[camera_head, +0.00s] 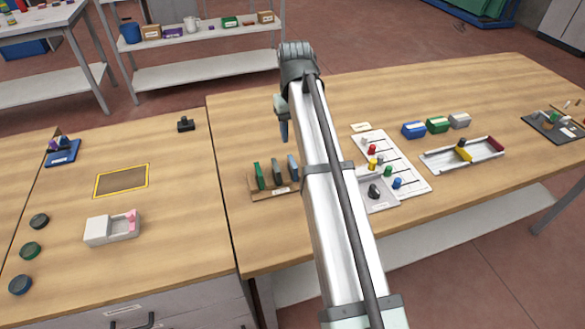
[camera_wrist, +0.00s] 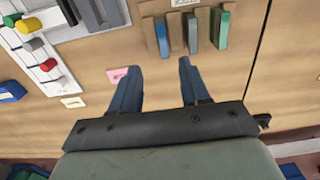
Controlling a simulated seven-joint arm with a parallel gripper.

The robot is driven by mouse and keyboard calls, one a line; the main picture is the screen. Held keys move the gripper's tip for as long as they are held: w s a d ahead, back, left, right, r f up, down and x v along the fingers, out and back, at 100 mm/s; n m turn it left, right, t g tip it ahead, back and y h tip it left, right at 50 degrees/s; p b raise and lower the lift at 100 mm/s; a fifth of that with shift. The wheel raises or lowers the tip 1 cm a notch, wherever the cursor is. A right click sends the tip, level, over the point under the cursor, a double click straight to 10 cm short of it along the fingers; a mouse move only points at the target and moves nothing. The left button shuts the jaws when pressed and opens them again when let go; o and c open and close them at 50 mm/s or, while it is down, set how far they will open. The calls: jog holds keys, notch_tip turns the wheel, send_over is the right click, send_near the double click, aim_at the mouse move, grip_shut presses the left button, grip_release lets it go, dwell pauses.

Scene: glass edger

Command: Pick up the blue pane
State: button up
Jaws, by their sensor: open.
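The blue pane (camera_head: 292,167) stands upright in a slotted wooden rack (camera_head: 256,194), at its right end beside my arm. A grey pane (camera_head: 277,169) and a green pane (camera_head: 260,177) stand to its left. In the wrist view the blue pane (camera_wrist: 161,37) is the leftmost of the three, with the grey pane (camera_wrist: 194,32) and green pane (camera_wrist: 221,29) to its right. My gripper (camera_head: 284,136) is open and empty, above the table behind the rack. In the wrist view its fingertips (camera_wrist: 160,66) are apart, short of the blue pane and not touching it.
Right of the rack, partly behind my arm, lies a white board (camera_head: 410,177) with coloured knobs. A white tray (camera_head: 440,164) and blue, green and grey boxes (camera_head: 437,125) stand farther right. A pink note (camera_wrist: 117,74) lies near the left finger. The table behind the rack is clear.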

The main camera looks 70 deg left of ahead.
send_over(292, 161)
jog(key=f, duration=0.6)
jog(key=shift+w, duration=0.3)
jog(key=shift+s+f, duration=0.15)
jog(key=shift+f, duration=1.2)
jog(key=shift+s+f, duration=0.1)
jog(key=shift+f, duration=1.25)
jog(key=shift+c, duration=0.3)
grip_shut()
